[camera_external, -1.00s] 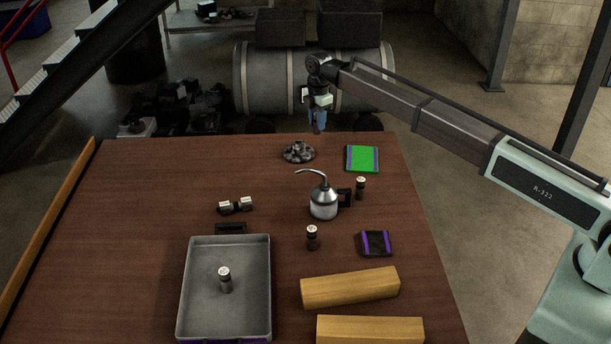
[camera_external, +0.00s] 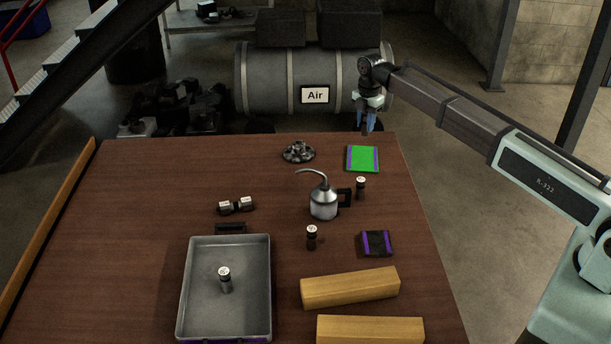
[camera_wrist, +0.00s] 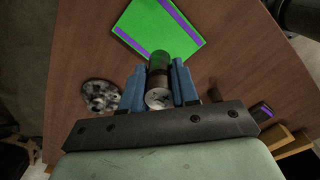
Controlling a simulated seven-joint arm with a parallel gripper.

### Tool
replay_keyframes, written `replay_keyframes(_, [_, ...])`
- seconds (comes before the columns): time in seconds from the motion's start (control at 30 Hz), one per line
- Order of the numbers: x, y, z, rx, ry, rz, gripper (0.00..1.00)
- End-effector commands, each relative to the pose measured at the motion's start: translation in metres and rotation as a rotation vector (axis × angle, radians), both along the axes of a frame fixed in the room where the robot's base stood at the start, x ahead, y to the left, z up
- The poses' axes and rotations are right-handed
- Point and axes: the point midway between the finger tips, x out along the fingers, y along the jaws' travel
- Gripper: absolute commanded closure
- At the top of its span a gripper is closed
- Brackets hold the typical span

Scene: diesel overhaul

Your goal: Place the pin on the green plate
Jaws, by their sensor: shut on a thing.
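The green plate (camera_external: 362,158), with purple side strips, lies flat at the far right of the table. It also shows in the wrist view (camera_wrist: 156,24). My gripper (camera_external: 367,128) hangs above the table's far edge, just behind the plate in the picture. In the wrist view its blue fingers are shut on a pin (camera_wrist: 159,80), a dark cylinder with a pale metal end. The pin overlaps the plate's lower edge in that view. In the external view the held pin is a small dark shape below the fingers, apart from the plate.
An oil can (camera_external: 323,202) stands mid-table. Similar upright pins stand beside it (camera_external: 360,188), in front of it (camera_external: 312,237) and in the grey tray (camera_external: 225,280). Wooden blocks (camera_external: 350,288) lie at the front.

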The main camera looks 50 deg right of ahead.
Motion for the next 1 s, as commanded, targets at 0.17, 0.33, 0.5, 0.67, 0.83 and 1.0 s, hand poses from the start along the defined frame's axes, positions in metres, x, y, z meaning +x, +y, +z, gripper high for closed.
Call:
replay_keyframes(0.17, [-0.001,0.0,-0.026,0.0,0.002,0.0,1.0])
replay_keyframes(0.33, [0.0,0.0,-0.051,0.0,0.001,0.0,1.0])
replay_keyframes(0.5, [0.0,0.0,-0.062,0.0,0.0,-0.001,1.0])
replay_keyframes(0.67, [0.0,0.0,-0.081,0.0,0.001,-0.001,1.0])
replay_keyframes(0.83, [0.0,0.0,-0.094,0.0,-0.001,-0.001,1.0])
replay_keyframes(1.0, [0.0,0.0,-0.093,0.0,-0.001,-0.001,1.0])
